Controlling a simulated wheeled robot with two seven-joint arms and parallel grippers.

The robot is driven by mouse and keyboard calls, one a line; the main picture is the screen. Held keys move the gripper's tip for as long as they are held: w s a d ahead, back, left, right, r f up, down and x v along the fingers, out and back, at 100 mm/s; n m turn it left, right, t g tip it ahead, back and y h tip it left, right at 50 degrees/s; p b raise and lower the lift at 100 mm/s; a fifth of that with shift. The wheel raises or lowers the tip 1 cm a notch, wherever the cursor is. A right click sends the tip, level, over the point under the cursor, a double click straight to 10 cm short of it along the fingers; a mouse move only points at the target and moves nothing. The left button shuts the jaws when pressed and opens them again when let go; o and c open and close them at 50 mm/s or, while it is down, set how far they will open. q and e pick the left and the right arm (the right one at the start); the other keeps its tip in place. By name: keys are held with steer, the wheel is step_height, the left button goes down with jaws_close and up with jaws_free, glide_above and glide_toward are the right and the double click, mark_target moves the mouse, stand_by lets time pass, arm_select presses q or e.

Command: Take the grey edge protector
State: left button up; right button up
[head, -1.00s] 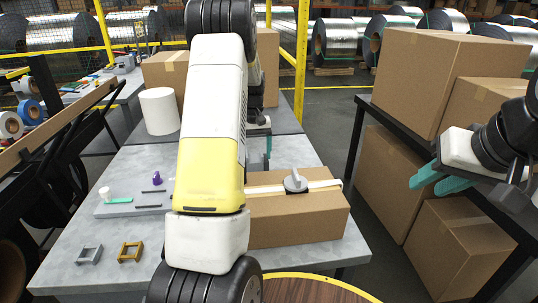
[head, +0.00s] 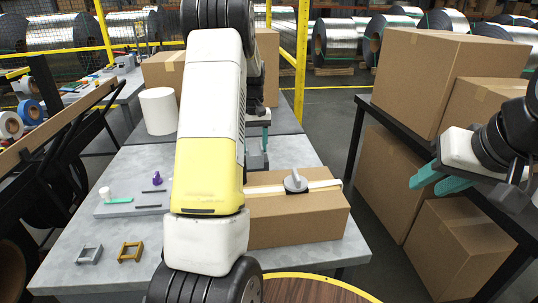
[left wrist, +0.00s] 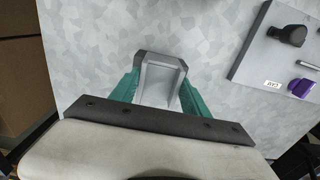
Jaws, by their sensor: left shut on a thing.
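The grey edge protector (left wrist: 160,78) is a channel-shaped piece held between the teal fingers of my left gripper (left wrist: 160,88) in the left wrist view. Those fingers press on its two sides. In the head view the left gripper (head: 257,142) is behind the cardboard box, partly hidden by my own arm, with the grey protector (head: 256,160) below its fingers. My right gripper (head: 437,180) is at the right, empty, its teal fingers apart, near the stacked boxes.
A strapped cardboard box (head: 298,218) with a grey tool (head: 295,182) stands on the grey table (head: 190,250). A tray (head: 135,207) with small parts, a grey bracket (head: 88,254) and a brown bracket (head: 130,252) lie left. A white cylinder (head: 159,111) stands behind.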

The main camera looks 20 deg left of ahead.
mark_target(254, 152)
arm_select(q)
steer(key=shift+r, duration=2.1)
